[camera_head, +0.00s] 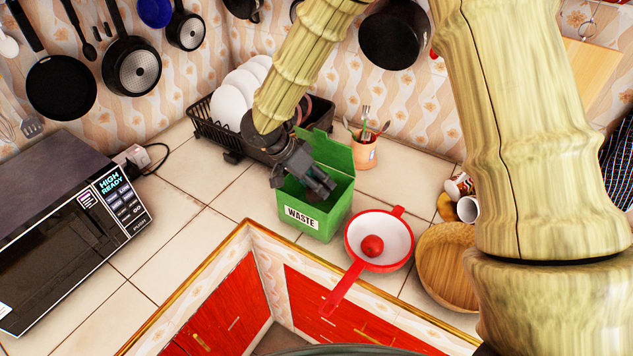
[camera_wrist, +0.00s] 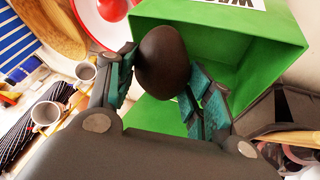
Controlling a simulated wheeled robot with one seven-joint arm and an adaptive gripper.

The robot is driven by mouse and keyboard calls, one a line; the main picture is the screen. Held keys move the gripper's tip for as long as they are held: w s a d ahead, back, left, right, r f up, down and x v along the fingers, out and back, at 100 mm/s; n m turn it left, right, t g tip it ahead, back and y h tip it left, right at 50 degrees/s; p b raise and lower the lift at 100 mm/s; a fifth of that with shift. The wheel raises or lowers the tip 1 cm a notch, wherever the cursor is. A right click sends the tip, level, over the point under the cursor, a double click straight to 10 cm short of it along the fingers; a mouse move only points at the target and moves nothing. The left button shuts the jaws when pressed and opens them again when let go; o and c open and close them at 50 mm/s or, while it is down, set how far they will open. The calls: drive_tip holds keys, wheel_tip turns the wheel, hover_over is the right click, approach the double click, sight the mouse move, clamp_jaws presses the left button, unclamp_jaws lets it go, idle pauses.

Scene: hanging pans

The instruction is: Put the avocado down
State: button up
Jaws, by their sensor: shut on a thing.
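In the wrist view a dark brown, egg-shaped avocado (camera_wrist: 162,60) sits between the two teal-padded fingers of my gripper (camera_wrist: 160,85), which is shut on it. Behind it is the open inside of the green waste bin (camera_wrist: 262,62). In the head view my gripper (camera_head: 318,187) points down over the mouth of the green bin (camera_head: 312,218), marked WASTE, whose lid stands open at the back. The avocado is hard to make out in the head view, hidden by the fingers and their shadow.
A red-rimmed white strainer (camera_head: 394,226) with a red round item in it stands right of the bin. A wooden bowl (camera_head: 445,262) is further right. A dish rack (camera_head: 205,125) and a utensil pot (camera_head: 363,152) stand behind. A microwave (camera_head: 70,240) is at left.

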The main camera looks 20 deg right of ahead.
drive_tip(key=shift+f, duration=0.2)
drive_tip(key=o, duration=1.3)
drive_tip(key=shift+r, duration=0.15)
drive_tip(key=shift+r+p, duration=0.7)
drive_tip(key=shift+p, duration=0.15)
drive_tip(key=shift+w+a+b, duration=0.1)
drive_tip(key=shift+a+b, duration=0.1)
drive_tip(key=shift+b, duration=0.35)
drive_tip(key=shift+b+v, duration=1.85)
drive_tip(key=shift+v, duration=3.9)
